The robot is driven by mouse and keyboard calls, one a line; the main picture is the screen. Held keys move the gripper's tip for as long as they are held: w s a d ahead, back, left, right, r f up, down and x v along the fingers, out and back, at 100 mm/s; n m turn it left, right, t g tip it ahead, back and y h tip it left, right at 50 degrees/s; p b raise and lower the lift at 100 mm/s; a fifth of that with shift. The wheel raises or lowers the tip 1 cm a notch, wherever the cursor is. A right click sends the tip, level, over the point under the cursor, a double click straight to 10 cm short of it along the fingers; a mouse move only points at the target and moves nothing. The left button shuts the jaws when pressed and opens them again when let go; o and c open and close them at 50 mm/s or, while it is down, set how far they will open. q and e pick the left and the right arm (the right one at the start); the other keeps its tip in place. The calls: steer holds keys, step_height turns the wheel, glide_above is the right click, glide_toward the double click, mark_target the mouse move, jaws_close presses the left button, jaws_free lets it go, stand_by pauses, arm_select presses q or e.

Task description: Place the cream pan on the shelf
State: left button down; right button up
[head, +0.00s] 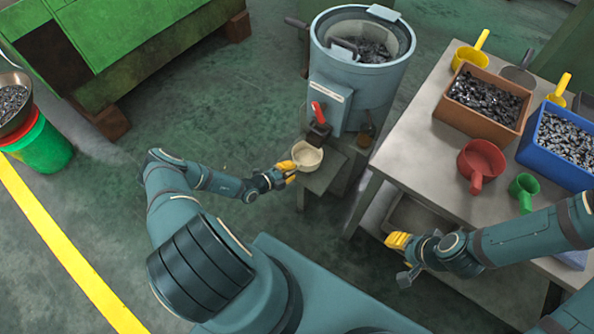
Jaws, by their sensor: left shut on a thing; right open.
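The cream pan (308,153) is at the centre of the head view, in front of the grey-blue machine. My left gripper (286,168) has yellow fingertips and is shut on the pan at its left side. The pan is over a small grey shelf (322,178) attached at the machine's front. I cannot tell whether the pan touches this shelf. My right gripper (399,241) is open and empty, beside the left edge of the workbench, near its lower level.
The grey-blue machine (352,90) holds metal parts and has a red lever (318,112). The workbench (420,150) carries a brown bin (470,118), a blue bin (530,150), a red pan (481,160) and a green scoop (522,187).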

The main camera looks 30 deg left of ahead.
mark_target(302, 168)
arm_select(q)
steer(key=w, duration=0.1)
steer(key=w+d, duration=0.1)
steer(key=w, duration=0.1)
steer(key=shift+f+b, duration=0.8)
steer(key=shift+f, duration=1)
steer(key=c, duration=1.1)
jaws_free()
steer(key=shift+s, duration=0.1)
steer(key=shift+o, duration=0.2)
steer(key=shift+r, duration=0.1)
